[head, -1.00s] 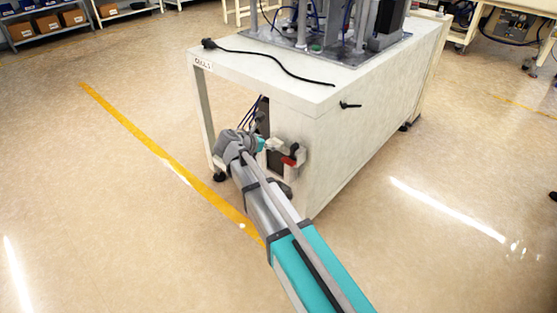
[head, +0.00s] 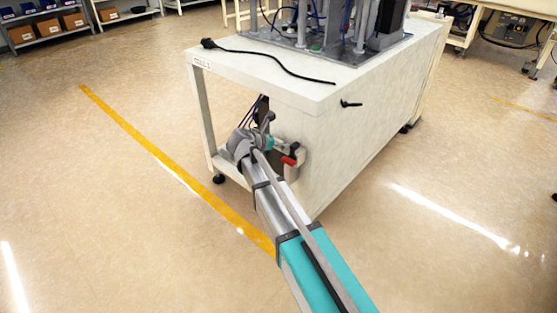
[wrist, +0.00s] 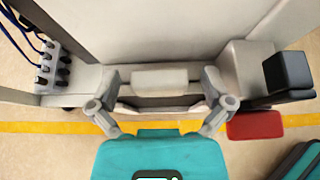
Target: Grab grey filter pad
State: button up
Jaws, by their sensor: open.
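A small pale grey block (wrist: 160,82), which looks like the grey filter pad, lies ahead of my gripper in the wrist view, on the machine's lower front. My gripper (wrist: 160,92) is open, with one finger on each side of the block. I cannot tell whether the fingers touch it. In the head view my wrist is beside the near end of the white bench (head: 370,110), low under its top. The pad cannot be made out there.
In the wrist view, a black box (wrist: 288,72) and a red part (wrist: 254,124) stand close to the right finger. A connector block with cables (wrist: 55,70) is at the left. Open floor with a yellow line (head: 150,150) lies left of the bench.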

jog(key=c, duration=1.2)
jog(key=shift+r, duration=0.2)
jog(key=shift+c, duration=0.2)
notch_tip(320, 180, up, 28)
jog(key=p, duration=2.8)
jog(key=shift+f, duration=0.2)
